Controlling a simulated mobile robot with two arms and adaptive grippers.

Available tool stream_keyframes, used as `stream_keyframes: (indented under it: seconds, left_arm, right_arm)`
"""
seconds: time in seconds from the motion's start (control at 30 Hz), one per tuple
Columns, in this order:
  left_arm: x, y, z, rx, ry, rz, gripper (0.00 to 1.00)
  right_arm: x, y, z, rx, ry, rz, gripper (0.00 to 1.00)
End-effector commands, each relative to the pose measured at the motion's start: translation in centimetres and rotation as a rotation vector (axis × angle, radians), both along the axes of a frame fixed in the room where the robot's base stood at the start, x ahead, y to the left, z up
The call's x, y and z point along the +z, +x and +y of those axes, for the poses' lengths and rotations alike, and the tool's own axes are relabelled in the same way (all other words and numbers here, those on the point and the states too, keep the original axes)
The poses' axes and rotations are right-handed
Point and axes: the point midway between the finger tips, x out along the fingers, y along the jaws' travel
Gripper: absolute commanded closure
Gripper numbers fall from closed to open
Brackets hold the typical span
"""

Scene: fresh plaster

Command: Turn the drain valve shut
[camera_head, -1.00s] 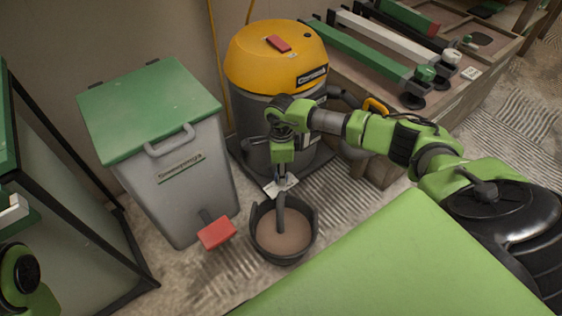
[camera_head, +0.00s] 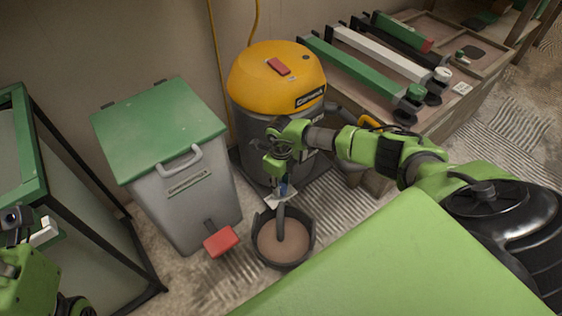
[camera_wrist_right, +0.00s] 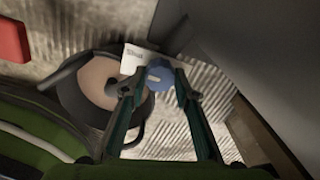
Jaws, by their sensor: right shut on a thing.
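The drain valve shows as a blue knob (camera_head: 284,188) low on the front of the yellow-topped vacuum (camera_head: 275,80). It also shows in the right wrist view (camera_wrist_right: 160,72), with a white printed tag (camera_wrist_right: 136,58) beside it. My right gripper (camera_head: 283,186) points down at the valve. In the right wrist view its fingers (camera_wrist_right: 157,82) are shut on the blue knob, one on each side. A grey hose (camera_head: 281,222) hangs below the valve into a black bucket (camera_head: 261,252) of brownish liquid.
A grey bin (camera_head: 190,215) with a green lid and red pedal (camera_head: 221,241) stands left of the vacuum. A wooden bench (camera_head: 440,118) with long green and white tools is at the right. A glass-sided, green-topped case (camera_head: 75,225) stands at the left.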

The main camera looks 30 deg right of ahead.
Motion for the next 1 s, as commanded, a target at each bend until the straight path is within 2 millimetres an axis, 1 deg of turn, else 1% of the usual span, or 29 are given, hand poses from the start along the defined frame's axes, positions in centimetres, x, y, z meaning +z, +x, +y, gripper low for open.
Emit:
stream_keyframes:
  seconds: [0.53,0.57,0.6,0.63,1.0]
  left_arm:
    - [-0.17,-0.03,0.03,-0.001,-0.002,0.008,0.60]
    - [-0.17,-0.03,0.03,-0.001,-0.002,0.008,0.60]
    - [-0.17,-0.03,0.03,-0.001,-0.002,0.008,0.60]
    - [-0.17,-0.03,0.03,-0.001,-0.002,0.008,0.60]
    - [-0.11,0.04,0.01,0.000,0.002,0.007,0.60]
  right_arm:
    - [0.02,0.08,0.03,-0.027,0.001,-0.002,0.93]
    - [0.02,0.08,0.03,-0.027,0.001,-0.003,0.70]
    - [0.02,0.08,0.03,-0.027,0.001,-0.003,0.59]
    - [0.02,0.08,0.03,-0.027,0.001,-0.003,0.55]
    - [0.25,0.07,-0.01,-0.025,0.001,-0.002,0.55]
